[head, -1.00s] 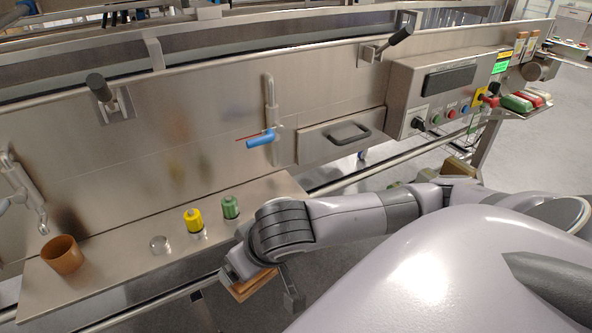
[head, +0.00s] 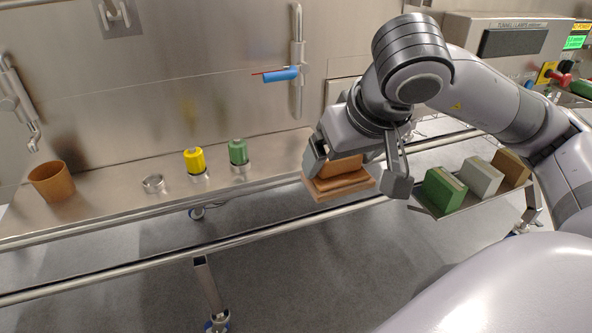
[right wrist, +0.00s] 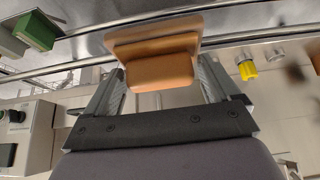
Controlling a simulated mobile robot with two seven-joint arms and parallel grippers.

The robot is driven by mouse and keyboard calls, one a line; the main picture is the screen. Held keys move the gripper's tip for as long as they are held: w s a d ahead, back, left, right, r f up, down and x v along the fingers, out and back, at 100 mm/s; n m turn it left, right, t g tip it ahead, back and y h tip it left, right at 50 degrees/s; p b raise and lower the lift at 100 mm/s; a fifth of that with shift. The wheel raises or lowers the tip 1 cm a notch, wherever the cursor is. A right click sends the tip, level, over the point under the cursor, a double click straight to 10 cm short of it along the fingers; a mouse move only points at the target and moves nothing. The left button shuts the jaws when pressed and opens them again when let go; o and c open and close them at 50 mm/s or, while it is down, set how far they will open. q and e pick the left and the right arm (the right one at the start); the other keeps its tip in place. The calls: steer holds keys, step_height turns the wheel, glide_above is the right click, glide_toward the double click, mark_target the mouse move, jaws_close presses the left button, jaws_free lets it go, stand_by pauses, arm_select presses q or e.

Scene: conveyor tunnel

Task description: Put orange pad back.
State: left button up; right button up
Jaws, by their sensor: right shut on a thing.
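My right gripper (head: 356,180) is shut on the orange pad (head: 342,183), a stepped orange-brown block with a wider slab below. It holds the pad in the air in front of the steel shelf's right end. In the right wrist view the orange pad (right wrist: 160,68) sits between the two fingers. A small rack (head: 437,213) to the right of the gripper carries a green pad (head: 442,191), a pale grey pad (head: 482,177) and a tan pad (head: 512,167) in a row. The held pad is apart from the rack. My left gripper is not in view.
The steel shelf (head: 110,194) carries a brown cup (head: 52,181), a metal ring (head: 153,184), a yellow piece (head: 194,160) and a green piece (head: 238,152). A rail (head: 130,271) runs in front. A blue-handled valve (head: 281,75) is on the wall.

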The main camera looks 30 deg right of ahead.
steer(key=shift+s+d, duration=0.15)
steer(key=shift+d, duration=0.05)
steer(key=shift+d+r, duration=0.1)
steer(key=w+d+p, duration=0.1)
steer(key=w+d, duration=0.1)
steer(key=w, duration=0.7)
steer(key=w+d+p, duration=0.1)
steer(key=w+d, duration=0.1)
steer(key=w, duration=0.8)
steer(key=f, duration=0.6)
steer(key=shift+s+d+f, duration=0.1)
steer(key=shift+d, duration=0.1)
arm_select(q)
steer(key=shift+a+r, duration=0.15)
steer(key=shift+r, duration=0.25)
arm_select(e)
steer(key=shift+w+f, duration=0.2)
steer(key=shift+f, duration=0.2)
